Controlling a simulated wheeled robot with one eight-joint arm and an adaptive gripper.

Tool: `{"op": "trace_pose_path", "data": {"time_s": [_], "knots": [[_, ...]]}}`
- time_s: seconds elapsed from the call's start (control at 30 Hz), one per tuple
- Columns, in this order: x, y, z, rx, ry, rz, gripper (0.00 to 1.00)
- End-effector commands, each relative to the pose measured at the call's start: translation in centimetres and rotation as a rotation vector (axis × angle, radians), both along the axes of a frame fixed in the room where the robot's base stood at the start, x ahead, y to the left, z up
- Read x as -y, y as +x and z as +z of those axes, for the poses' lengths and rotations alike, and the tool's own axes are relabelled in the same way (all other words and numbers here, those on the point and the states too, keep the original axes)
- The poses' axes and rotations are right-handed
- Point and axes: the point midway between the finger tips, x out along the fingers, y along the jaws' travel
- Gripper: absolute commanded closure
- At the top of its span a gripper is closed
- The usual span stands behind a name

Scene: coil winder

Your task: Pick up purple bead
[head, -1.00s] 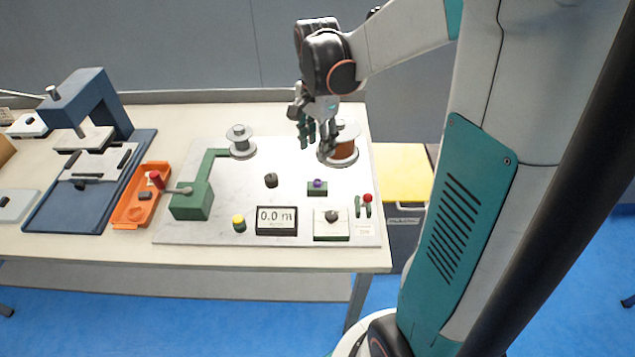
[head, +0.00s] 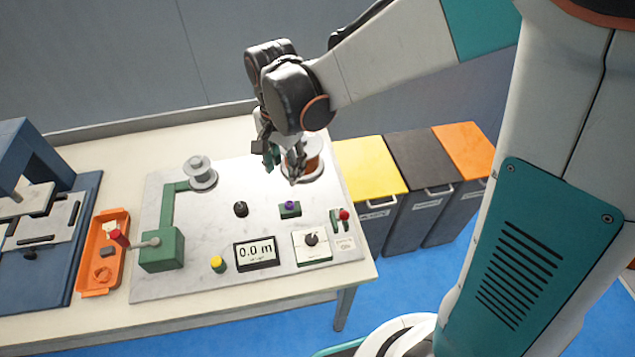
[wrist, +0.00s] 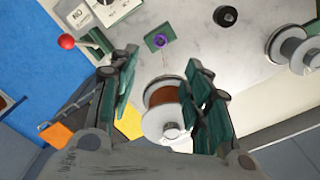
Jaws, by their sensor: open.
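The purple bead (head: 290,205) sits on a small green block (head: 289,212) on the white work board. It also shows in the wrist view (wrist: 160,41), ahead of the fingers. My gripper (head: 281,165) is open and empty. It hangs above the board, behind the bead and beside the copper wire spool (head: 309,166). In the wrist view the spool (wrist: 165,103) shows between my two parted fingers (wrist: 160,85).
An orange tray (head: 101,250) and green winder (head: 163,248) lie farther left.

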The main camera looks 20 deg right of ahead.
Motion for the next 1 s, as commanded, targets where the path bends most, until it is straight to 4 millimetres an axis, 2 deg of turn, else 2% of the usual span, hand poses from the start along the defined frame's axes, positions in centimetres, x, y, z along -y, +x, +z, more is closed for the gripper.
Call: {"op": "trace_pose_path", "data": {"time_s": [0.17, 0.5, 0.83, 1.0], "knots": [[-0.9, -0.2, -1.3, 0.000, 0.000, 0.017, 0.56], [-0.8, -0.2, -7.4, 0.000, 0.000, 0.015, 0.56], [-0.7, -0.2, -9.4, 0.000, 0.000, 0.015, 0.56], [-0.7, -0.1, -11.8, 0.000, 0.000, 0.015, 0.56]]}}
